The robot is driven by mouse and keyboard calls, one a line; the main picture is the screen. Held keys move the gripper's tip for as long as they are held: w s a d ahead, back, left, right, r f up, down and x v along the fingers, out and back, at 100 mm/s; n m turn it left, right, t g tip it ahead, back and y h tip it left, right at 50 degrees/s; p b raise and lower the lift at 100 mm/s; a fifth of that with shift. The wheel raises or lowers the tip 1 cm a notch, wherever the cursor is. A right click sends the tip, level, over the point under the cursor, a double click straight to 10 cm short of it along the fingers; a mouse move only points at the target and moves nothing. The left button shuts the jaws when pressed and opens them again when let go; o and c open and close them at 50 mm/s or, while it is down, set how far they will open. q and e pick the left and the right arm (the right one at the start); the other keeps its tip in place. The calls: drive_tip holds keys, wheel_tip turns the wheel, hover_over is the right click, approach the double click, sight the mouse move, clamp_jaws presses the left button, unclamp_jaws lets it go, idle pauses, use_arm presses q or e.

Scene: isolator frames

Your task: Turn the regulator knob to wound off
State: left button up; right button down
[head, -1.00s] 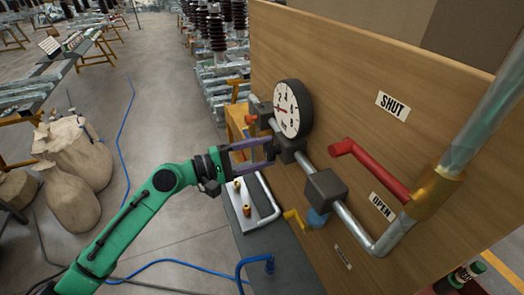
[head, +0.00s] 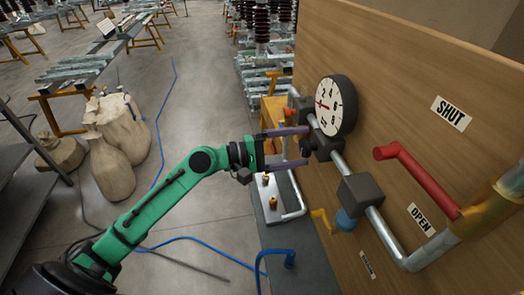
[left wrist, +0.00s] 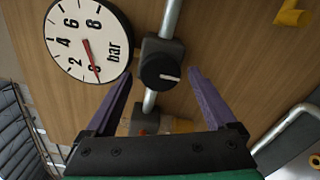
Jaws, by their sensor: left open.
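The regulator knob (left wrist: 160,72) is round and black with a white pointer line. It sits on a dark block (left wrist: 161,48) on a grey pipe. In the left wrist view its line points right, toward one finger. In the head view the knob (head: 307,147) is small and dark below the gauge. My left gripper (head: 300,147) is open, with purple fingers on either side of the knob. In the left wrist view the gripper (left wrist: 160,77) shows a gap between each fingertip and the knob. My right gripper is not in view.
A white pressure gauge (head: 334,104) with a red needle is just above the knob. A red lever (head: 415,175) stands out from the wooden panel (head: 400,60) between SHUT and OPEN labels. A yellow handle (head: 322,221) and blue part are lower.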

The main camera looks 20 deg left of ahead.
use_arm(q)
drive_tip(key=b+v, duration=0.1)
drive_tip(key=v, duration=0.1)
drive_tip(key=f+b+v, duration=0.1)
drive_tip(key=b+v, duration=0.1)
drive_tip(key=shift+s+a, duration=0.15)
drive_tip(key=shift+a, duration=0.15)
drive_tip(key=b, duration=0.4)
approach(301, 150)
drive_tip(key=v, duration=0.3)
drive_tip(key=r+v, duration=0.1)
drive_tip(key=v, duration=0.1)
drive_tip(key=shift+s+a, duration=0.1)
drive_tip(key=shift+a, duration=0.15)
drive_tip(key=shift+f, duration=0.1)
